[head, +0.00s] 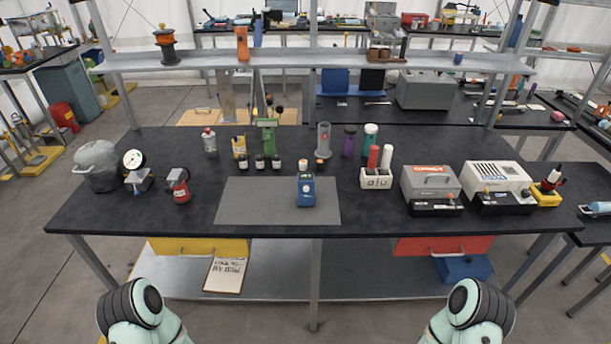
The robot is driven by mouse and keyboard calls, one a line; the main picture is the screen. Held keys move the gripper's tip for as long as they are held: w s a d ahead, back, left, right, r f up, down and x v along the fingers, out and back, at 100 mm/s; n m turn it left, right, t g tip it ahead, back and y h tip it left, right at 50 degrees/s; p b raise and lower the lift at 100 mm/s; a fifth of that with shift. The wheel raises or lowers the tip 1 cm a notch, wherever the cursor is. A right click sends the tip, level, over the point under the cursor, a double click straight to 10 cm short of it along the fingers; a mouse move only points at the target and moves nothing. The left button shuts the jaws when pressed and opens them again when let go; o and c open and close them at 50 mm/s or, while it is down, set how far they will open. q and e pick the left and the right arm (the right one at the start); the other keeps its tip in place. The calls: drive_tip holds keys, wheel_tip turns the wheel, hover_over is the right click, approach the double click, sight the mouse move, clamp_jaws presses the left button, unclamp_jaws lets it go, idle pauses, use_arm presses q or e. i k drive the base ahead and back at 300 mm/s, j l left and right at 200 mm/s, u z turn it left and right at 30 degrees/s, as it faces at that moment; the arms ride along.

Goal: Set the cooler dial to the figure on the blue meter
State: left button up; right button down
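The blue meter (306,191) stands upright on a grey mat in the middle of the dark bench; its figure is too small to read. To its right are a grey box with red lettering and a top handle (428,180) and a white box with a slotted top (494,176). Each has a dark control unit at its front, (436,208) and (508,203), with small knobs. I cannot tell which is the cooler or read any dial setting. Only parts of my two arms show at the bottom edge, short of the bench; neither gripper is in view.
A round gauge (134,159) and a grey lidded pot (97,165) stand at the bench's left. Several bottles and a white block with red and white cylinders (376,179) stand behind and beside the mat (245,205). A shelf (300,62) spans above. The front bench strip is clear.

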sight(525, 193)
drive_tip(key=z, duration=1.45)
drive_tip(key=l+u, duration=0.1)
drive_tip(key=u, duration=0.25)
drive_tip(key=i+l+u, duration=0.1)
drive_tip(key=u, duration=0.25)
drive_tip(key=l+u, duration=0.15)
drive_tip(key=u, duration=0.2)
drive_tip(key=l+u, duration=0.3)
drive_tip(key=l, duration=0.2)
drive_tip(key=l+u, duration=0.35)
drive_tip(key=l, duration=0.2)
drive_tip(key=l+u, duration=0.1)
drive_tip(key=l, duration=0.45)
drive_tip(key=k+l+u, duration=0.1)
drive_tip(key=l, duration=0.45)
